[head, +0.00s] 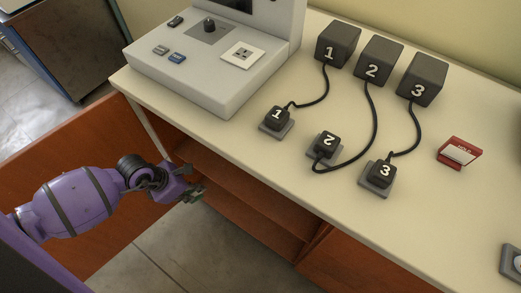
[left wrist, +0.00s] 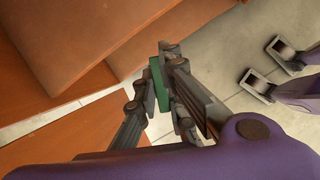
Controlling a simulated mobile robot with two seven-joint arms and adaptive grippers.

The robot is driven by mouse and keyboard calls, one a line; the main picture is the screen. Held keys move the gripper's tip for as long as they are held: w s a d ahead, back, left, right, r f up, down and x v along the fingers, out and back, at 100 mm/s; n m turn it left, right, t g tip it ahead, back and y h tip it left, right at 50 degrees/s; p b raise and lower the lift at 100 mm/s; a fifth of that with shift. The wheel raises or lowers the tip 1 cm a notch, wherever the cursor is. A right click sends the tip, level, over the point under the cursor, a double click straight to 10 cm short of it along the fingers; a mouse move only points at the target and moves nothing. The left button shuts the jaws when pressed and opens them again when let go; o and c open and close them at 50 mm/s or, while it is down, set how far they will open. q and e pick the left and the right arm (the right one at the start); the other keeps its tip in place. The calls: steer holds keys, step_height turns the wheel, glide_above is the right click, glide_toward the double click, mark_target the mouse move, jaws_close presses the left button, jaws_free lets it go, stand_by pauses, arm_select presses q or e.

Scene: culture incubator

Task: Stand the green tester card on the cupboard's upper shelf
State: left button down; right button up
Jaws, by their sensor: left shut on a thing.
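My left gripper (head: 190,193) is in front of the open cupboard under the counter, below the counter's front edge. In the left wrist view the gripper (left wrist: 168,95) is shut on the green tester card (left wrist: 157,84), whose narrow green part shows between the fingers. The rest of the card is hidden by the fingers, and I cannot make it out in the head view. The cupboard's upper shelf (head: 235,185) is a brown board just right of the gripper, partly hidden under the counter. My right gripper is not in view.
The cupboard door (head: 75,170) stands open at the left, behind my arm. On the counter (head: 290,175) are a grey machine (head: 205,75), black numbered boxes (head: 371,62) with cabled plugs, and a red card holder (head: 459,152). Floor shows below the gripper.

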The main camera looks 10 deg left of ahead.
arm_select(q)
steer(key=w+d, duration=0.5)
steer(key=w, duration=0.1)
steer(key=w+d, duration=0.6)
steer(key=shift+w+d, duration=0.3)
steer(key=shift+w, duration=0.05)
steer(key=shift+w+d+f, duration=0.1)
steer(key=shift+f, duration=1.65)
steer(key=shift+f, duration=0.2)
steer(key=c, duration=1.8)
jaws_free()
steer(key=shift+c, duration=0.2)
steer(key=shift+r, duration=0.1)
